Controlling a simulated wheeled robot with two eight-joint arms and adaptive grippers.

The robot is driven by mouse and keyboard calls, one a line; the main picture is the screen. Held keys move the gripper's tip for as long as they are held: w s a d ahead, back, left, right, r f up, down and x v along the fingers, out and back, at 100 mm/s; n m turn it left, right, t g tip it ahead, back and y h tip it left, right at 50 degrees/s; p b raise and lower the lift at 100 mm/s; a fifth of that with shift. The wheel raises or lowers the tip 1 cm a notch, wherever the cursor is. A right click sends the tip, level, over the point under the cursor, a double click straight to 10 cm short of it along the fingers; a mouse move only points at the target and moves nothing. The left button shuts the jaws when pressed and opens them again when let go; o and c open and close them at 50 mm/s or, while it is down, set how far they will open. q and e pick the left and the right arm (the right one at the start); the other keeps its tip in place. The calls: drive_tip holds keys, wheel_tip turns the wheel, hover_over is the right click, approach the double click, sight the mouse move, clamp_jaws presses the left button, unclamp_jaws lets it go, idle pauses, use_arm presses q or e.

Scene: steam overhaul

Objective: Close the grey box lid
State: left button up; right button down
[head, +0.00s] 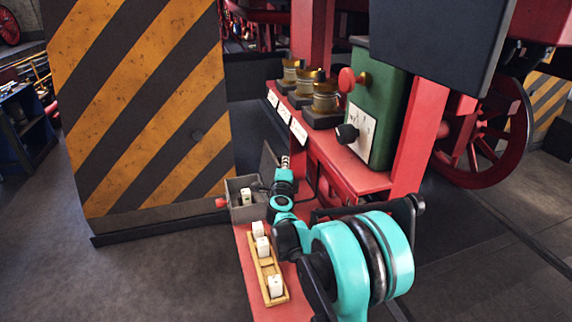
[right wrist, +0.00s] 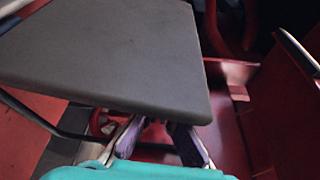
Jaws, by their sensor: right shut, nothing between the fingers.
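The grey box (head: 240,214) stands on the red bench beside the striped panel, with a small pale block inside it. Its dark grey lid (head: 268,165) is open and stands up at the box's right side. In the right wrist view the lid (right wrist: 110,52) fills the upper left as a flat panel. My right gripper (head: 285,162) is just right of the lid, shut and empty. In the right wrist view its fingers (right wrist: 157,128) reach under the lid's near edge, and their tips are partly hidden; contact cannot be told. My left gripper is not in view.
A wooden tray (head: 283,297) with white blocks lies in front of the box. A red knob (head: 221,203) sticks out at the box's left. Brass fittings (head: 325,98) and a green box (head: 372,120) stand on the red ledge behind. Red posts rise close on the right.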

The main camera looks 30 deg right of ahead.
use_arm(q)
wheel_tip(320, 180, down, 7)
drive_tip(key=b, duration=0.7)
use_arm(e)
drive_tip(key=w+a+n+t, duration=0.3)
drive_tip(key=a+n+t, duration=0.1)
drive_tip(key=a+n, duration=0.8)
drive_tip(key=shift+a+r+n, duration=0.2)
drive_tip(key=shift+a+n, duration=0.1)
drive_tip(key=shift+r, duration=0.1)
